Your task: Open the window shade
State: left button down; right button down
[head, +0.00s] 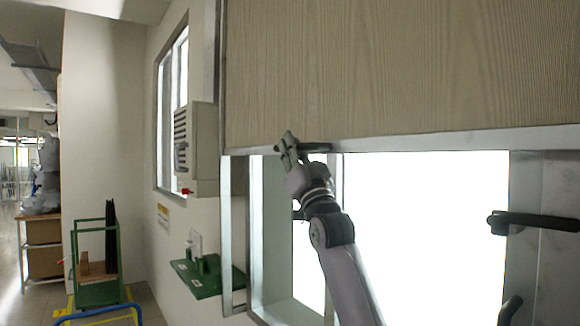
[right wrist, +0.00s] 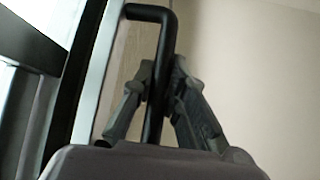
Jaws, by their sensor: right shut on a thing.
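The window shade (head: 400,65) is a pale wood-grain panel with a metal bottom rail (head: 450,140). It covers the upper part of the window, and the bright lower pane (head: 430,225) shows below it. A black bar handle (head: 318,147) sits at the rail, towards the left. My right gripper (head: 288,150) is at this handle. In the right wrist view, the fingers of my right gripper (right wrist: 156,100) are closed around the black handle (right wrist: 157,60), one on each side. My left gripper is in neither view.
Black window handles (head: 540,221) stick out at the right. A grey wall box (head: 203,150) and a green shelf (head: 208,277) are on the wall left of the window. A green cart (head: 97,270) stands farther left on the floor.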

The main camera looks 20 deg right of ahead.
jog(key=shift+r, duration=0.9)
jog(key=c, duration=1.6)
grip_release()
jog(key=shift+f, duration=0.1)
jog(key=shift+o, duration=0.2)
jog(key=v, duration=1.2)
